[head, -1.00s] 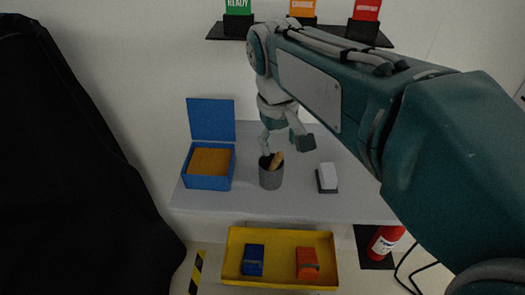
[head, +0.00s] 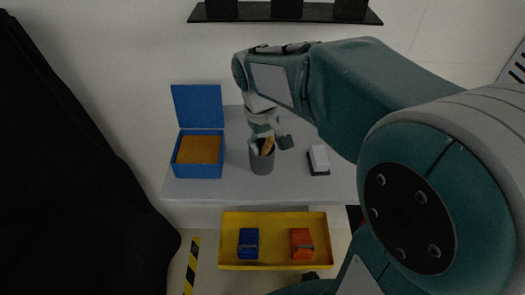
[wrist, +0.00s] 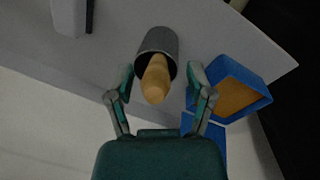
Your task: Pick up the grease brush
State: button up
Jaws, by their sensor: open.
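The grease brush (wrist: 155,80) stands in a grey cup (wrist: 161,42) on the table, with its tan wooden handle pointing up toward the wrist camera. In the head view the handle (head: 268,145) shows above the rim of the cup (head: 262,163); its lower part is hidden inside. My gripper (wrist: 160,81) is open, with one finger on each side of the handle in the wrist view. In the head view my gripper (head: 269,143) is over the cup. I cannot tell whether a finger touches the handle.
A blue open box (head: 200,177) with an orange-brown filling is left of the cup. A white-and-black block (head: 319,160) is to the right on the grey table (head: 215,189). A yellow tray (head: 275,262) below holds a blue item (head: 248,243) and an orange item (head: 302,242). A black-covered shape (head: 70,170) fills the left.

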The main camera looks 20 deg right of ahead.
jog(key=shift+d+f, duration=0.3)
jog(key=shift+f, duration=0.3)
jog(key=shift+a, duration=0.15)
grip_shut()
